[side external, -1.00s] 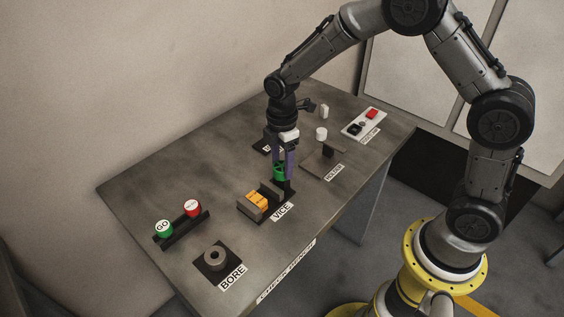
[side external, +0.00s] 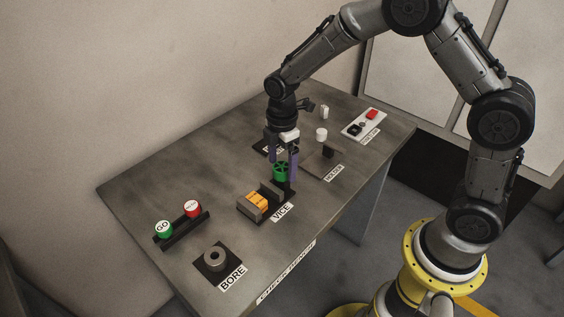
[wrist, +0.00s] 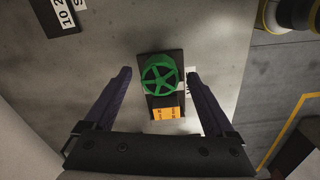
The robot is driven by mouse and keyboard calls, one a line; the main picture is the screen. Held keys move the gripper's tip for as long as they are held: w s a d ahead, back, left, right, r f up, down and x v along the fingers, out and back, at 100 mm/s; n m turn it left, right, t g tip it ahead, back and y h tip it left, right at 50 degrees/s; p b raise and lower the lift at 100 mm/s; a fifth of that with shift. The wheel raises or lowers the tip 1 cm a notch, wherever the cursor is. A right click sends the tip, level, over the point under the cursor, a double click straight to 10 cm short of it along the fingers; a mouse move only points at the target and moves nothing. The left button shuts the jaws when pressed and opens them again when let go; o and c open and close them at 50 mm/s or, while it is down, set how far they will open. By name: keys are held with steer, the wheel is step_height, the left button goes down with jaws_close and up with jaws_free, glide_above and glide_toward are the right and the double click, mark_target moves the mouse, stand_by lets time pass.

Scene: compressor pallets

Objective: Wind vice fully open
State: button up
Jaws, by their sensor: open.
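The vice (side external: 271,191) stands on the bench, with an orange block (side external: 257,200) at its jaws. Its green handwheel (side external: 281,172) is at the end nearer the back right. In the wrist view the green wheel (wrist: 160,74) shows its spokes, with the orange block (wrist: 164,113) just below it. My gripper (side external: 283,170) points straight down over the handwheel. In the wrist view my gripper's purple fingers (wrist: 159,76) are spread wide, one on each side of the wheel, with a gap on both sides. Nothing is held. Whether the vice jaws touch the block cannot be told.
The BORE fixture (side external: 215,257) is at the front.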

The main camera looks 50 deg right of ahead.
step_height(320, 180, up, 14)
stand_by(0.6)
steer(key=shift+f, duration=0.1)
step_height(320, 180, up, 8)
steer(key=t, duration=0.2)
glide_above(283, 166)
steer(key=s+d, duration=0.1)
steer(key=s, duration=0.3)
steer(key=s+d+r+m+t, duration=0.2)
steer(key=s+r+m, duration=0.2)
steer(key=s, duration=0.5)
steer(key=s+f+m+t, duration=0.1)
steer(key=s+f+m, duration=0.5)
steer(key=s+m, duration=0.5)
steer(key=shift+s+d+t, duration=0.3)
steer(key=shift+d, duration=0.1)
